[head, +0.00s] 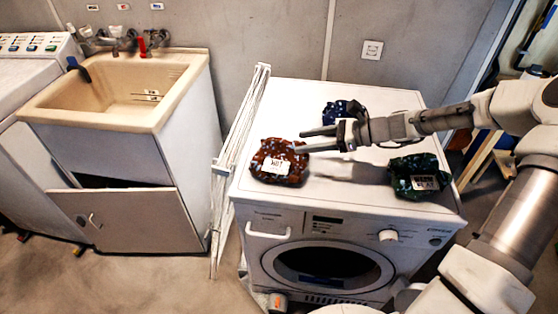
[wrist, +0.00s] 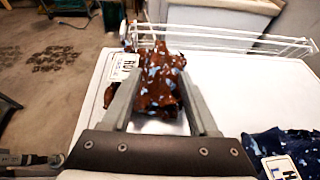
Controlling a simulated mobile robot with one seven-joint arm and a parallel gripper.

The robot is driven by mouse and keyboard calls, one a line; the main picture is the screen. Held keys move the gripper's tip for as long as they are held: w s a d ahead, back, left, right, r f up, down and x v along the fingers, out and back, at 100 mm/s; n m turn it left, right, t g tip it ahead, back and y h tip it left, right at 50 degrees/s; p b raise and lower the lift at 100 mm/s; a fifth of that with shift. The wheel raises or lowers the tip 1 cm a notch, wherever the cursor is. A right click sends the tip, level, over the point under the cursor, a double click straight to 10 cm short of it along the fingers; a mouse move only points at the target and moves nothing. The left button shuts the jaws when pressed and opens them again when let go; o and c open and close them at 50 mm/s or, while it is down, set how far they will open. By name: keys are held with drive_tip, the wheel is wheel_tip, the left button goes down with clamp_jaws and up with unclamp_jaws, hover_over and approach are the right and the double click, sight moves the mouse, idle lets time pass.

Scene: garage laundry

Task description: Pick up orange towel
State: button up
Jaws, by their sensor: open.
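The orange towel appears as a crumpled rust-orange cloth with pale spots and a white label (head: 270,172). It lies at the left front of the white washing machine's top. My gripper (head: 301,141) reaches in from the right, open, with its fingertips near the towel's back right edge. In the wrist view the towel (wrist: 160,75) shows between and beyond the two spread fingers, its label at the left finger. Whether the fingers touch the cloth I cannot tell.
A dark blue spotted cloth (head: 336,110) lies behind my gripper, and a dark green one (head: 419,170) lies to the right. A folded white drying rack (head: 236,165) stands along the machine's left side. A beige sink (head: 122,90) is farther left. The machine's top (head: 300,95) is bare at the back left.

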sight(289, 141)
drive_tip(key=shift+x, duration=0.95)
drive_tip(key=shift+a+r+b+x, duration=0.1)
drive_tip(key=shift+r+b+x, duration=0.1)
drive_tip(key=shift+x, duration=0.7)
drive_tip(key=shift+a+r+b+x, duration=0.1)
drive_tip(key=shift+r+b+x, duration=0.05)
drive_tip(key=shift+x, duration=0.75)
drive_tip(key=shift+a+r+b+x, duration=0.1)
drive_tip(key=shift+r+b+x, duration=0.1)
drive_tip(key=shift+x, duration=0.75)
drive_tip(key=shift+s+d, duration=0.1)
drive_tip(key=shift+s, duration=0.05)
clamp_jaws()
